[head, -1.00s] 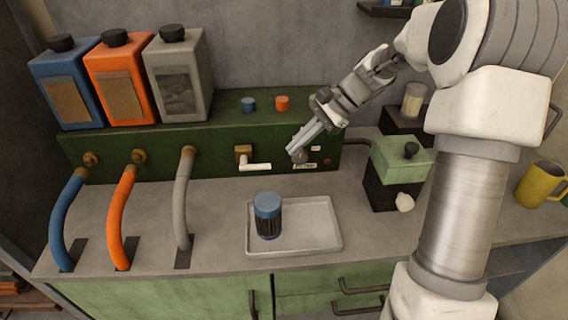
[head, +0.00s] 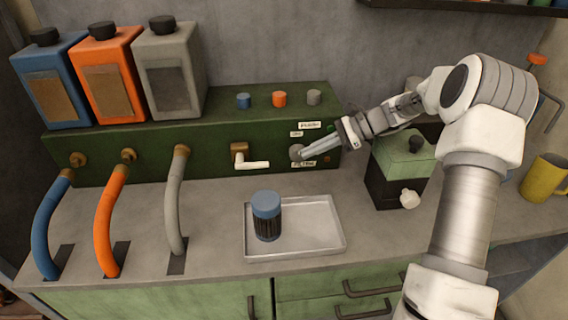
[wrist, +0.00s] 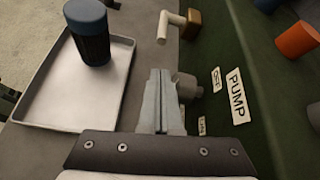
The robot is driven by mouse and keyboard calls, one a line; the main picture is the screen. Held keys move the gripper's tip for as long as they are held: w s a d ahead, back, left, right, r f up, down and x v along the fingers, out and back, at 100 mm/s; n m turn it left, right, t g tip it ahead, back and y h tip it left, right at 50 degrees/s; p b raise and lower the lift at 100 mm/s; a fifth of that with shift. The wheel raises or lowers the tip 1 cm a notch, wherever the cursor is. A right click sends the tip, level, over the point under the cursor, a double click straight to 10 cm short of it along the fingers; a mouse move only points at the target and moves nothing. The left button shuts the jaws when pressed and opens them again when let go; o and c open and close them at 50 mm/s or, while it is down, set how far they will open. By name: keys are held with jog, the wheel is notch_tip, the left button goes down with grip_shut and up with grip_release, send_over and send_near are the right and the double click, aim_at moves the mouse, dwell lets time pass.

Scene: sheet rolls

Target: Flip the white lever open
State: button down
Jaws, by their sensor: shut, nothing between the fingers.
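The white lever (head: 256,165) sticks out to the right from a brass mount (head: 238,149) on the front of the green panel. In the wrist view the lever (wrist: 164,26) is beyond my fingertips, beside its brass block (wrist: 190,24). My gripper (head: 304,154) is shut and empty, to the right of the lever and apart from it. In the wrist view its closed fingers (wrist: 159,76) lie beside a grey round knob (wrist: 188,86) on the panel. Whether they touch the knob I cannot tell.
A PUMP label (wrist: 237,95) is beside the knob. A tray (head: 325,238) with a blue-lidded jar (head: 266,216) stands below the lever. Blue, orange and grey hoses (head: 176,200) rise at left. A green-topped box (head: 402,160) stands at right.

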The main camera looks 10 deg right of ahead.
jog(key=b+x, duration=0.1)
jog(key=x, duration=0.9)
jog(key=shift+r, duration=0.1)
jog(key=shift+d+r+h+p, duration=0.1)
jog(key=shift+r+h+p, duration=0.2)
jog(key=shift+h+p, duration=0.15)
